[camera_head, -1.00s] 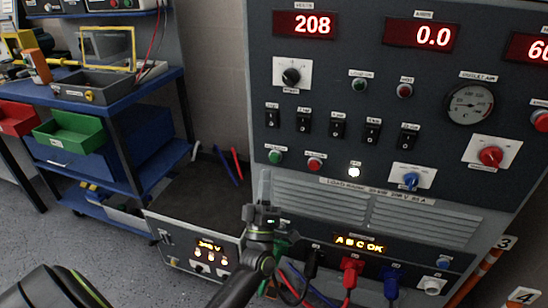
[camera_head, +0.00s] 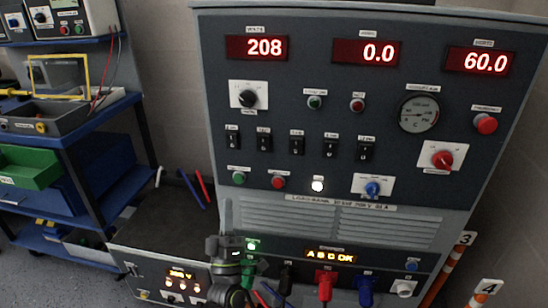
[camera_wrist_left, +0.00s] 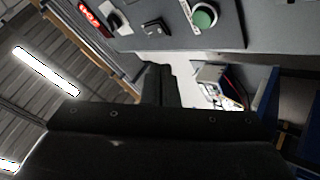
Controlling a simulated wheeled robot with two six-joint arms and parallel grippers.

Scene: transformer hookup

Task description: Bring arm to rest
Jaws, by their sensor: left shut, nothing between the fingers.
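My left gripper (camera_head: 228,213) stands upright in front of the lower part of the grey test panel (camera_head: 330,100), its thin fingers together with nothing between them. It overlaps the left vent grille in the picture; the exact gap to the panel cannot be told. In the left wrist view the dark fingers (camera_wrist_left: 157,84) are closed, with part of a panel above them. My right gripper is not in view.
Green, black, red (camera_head: 325,285) and blue (camera_head: 365,290) plugs sit along the panel's bottom, partly beside my left wrist. A low box (camera_head: 150,235) with an amber display stands at left. A blue cart (camera_head: 75,140) is further left. Orange-white posts (camera_head: 452,262) stand right.

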